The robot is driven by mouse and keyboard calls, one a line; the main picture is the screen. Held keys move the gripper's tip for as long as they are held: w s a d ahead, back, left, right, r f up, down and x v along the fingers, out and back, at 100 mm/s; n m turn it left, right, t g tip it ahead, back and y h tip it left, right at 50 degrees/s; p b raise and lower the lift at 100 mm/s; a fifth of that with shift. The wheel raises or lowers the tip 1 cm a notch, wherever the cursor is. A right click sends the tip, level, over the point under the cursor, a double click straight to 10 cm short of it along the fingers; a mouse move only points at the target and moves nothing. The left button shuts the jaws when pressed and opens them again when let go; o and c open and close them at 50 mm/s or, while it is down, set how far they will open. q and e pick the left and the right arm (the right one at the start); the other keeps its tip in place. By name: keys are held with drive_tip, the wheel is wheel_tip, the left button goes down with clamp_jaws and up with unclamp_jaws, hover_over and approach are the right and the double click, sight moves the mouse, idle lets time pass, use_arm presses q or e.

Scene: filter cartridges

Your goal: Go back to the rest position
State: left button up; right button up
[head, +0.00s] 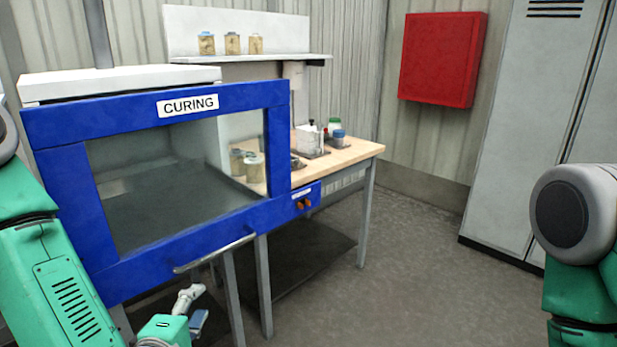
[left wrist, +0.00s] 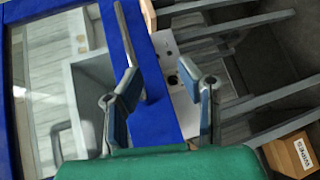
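My left gripper (head: 194,308) is low in front of the blue curing oven (head: 135,128), below its handle bar (head: 215,253), with its arm coming in from the left. In the left wrist view its two fingers (left wrist: 165,92) stand well apart with nothing between them; the oven's blue frame (left wrist: 152,85) shows behind the gap. The handle bar also shows there (left wrist: 127,32), beyond the fingers. The oven's glass door is closed. My right arm shows at the right edge of the head view, but its gripper is out of view.
A wooden workbench (head: 357,151) behind the oven carries small containers. Three filter cartridges (head: 232,43) stand on the shelf above. A red cabinet (head: 441,59) hangs on the wall, beside a grey locker (head: 530,130). The floor (head: 400,270) right of the bench is clear.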

use_arm(q)
drive_tip(key=s+d+f+m+g+h, duration=0.1)
drive_tip(key=s+f+m+g, duration=0.4)
drive_tip(key=f, duration=0.4)
drive_tip(key=s+d+f+m+g+h, duration=0.1)
drive_tip(key=s+f+m+g, duration=0.2)
drive_tip(key=s+f+m, duration=0.45)
drive_tip(key=s+a+f+m+g+y, duration=0.1)
drive_tip(key=s+a+f+m+g, duration=0.2)
drive_tip(key=s, duration=0.3)
drive_tip(key=s+a+f+m+g+y, duration=0.1)
drive_tip(key=s+a+f+m+g, duration=0.2)
drive_tip(key=s, duration=0.4)
drive_tip(key=shift+a+f+m+g, duration=0.25)
drive_tip(key=shift+f+m+g, duration=0.1)
drive_tip(key=shift+f, duration=0.1)
drive_tip(key=shift+d+r, duration=0.1)
drive_tip(key=shift+d, duration=0.35)
